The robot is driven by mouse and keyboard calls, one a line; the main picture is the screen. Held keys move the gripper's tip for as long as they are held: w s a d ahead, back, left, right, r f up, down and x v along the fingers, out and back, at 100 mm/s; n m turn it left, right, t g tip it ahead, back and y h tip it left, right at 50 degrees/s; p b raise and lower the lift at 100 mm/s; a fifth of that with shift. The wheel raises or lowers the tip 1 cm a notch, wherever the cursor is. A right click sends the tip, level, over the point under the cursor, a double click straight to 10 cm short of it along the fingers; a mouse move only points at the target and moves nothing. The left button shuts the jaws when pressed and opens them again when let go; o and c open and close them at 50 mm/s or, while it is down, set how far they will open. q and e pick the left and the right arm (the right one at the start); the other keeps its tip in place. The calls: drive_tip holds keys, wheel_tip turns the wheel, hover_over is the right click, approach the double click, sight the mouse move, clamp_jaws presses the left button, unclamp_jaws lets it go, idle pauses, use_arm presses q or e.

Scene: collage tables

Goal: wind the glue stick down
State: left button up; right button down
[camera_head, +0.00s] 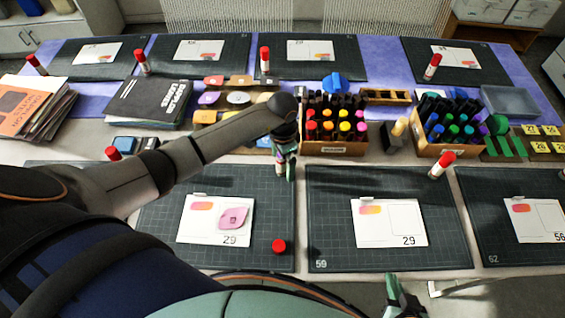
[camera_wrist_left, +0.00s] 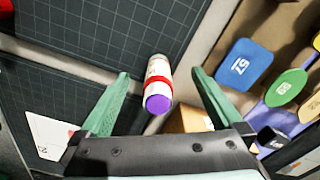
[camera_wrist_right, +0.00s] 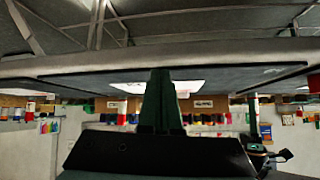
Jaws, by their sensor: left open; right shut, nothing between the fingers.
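The uncapped glue stick (camera_wrist_left: 158,88), a white tube with a red band and a purple glue end showing, is between the spread fingers of my left gripper (camera_wrist_left: 160,73) in the left wrist view. Gaps show on both sides of it. In the head view my left gripper (camera_head: 286,160) is over the back edge of the near middle-left mat, partly hiding the stick. A red cap (camera_head: 278,246) lies apart on that mat's front right corner. My right gripper (camera_head: 403,300) is shut and empty, low at the front edge of the table in the head view.
A card with a pink shape (camera_head: 233,217) lies on the same mat. A marker box (camera_head: 334,148) stands just behind and right of my left gripper, with a wooden tray of colored pieces (camera_head: 228,117) behind my arm. Other capped glue sticks (camera_head: 441,164) stand around.

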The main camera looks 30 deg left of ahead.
use_arm(q)
drive_tip(key=shift+r, duration=3)
drive_tip(key=shift+s, duration=0.1)
